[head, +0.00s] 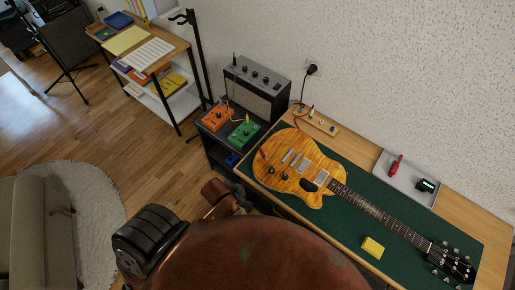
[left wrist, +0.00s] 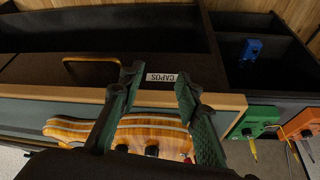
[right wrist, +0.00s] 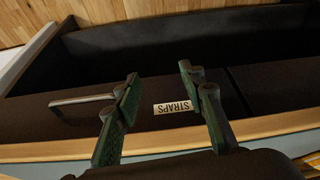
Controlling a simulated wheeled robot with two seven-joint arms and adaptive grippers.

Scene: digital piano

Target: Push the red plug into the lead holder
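A wooden lead holder strip (head: 324,124) with small coloured dots lies at the back of the desk by the wall. A small red plug (head: 311,112) shows at its left end with a cable beside it; whether it is seated I cannot tell. Another small red piece (head: 263,153) shows at the guitar's left edge. My left gripper (head: 243,197) is low, left of the guitar and apart from the plug; in the left wrist view (left wrist: 158,80) it is open and empty. My right gripper (right wrist: 160,78) is open and empty, and is hidden in the head view.
An orange guitar (head: 290,165) lies on the green mat (head: 350,174). A grey tray (head: 428,197) holds a red tool and a black device. Pedals and an amplifier (head: 253,85) stand left.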

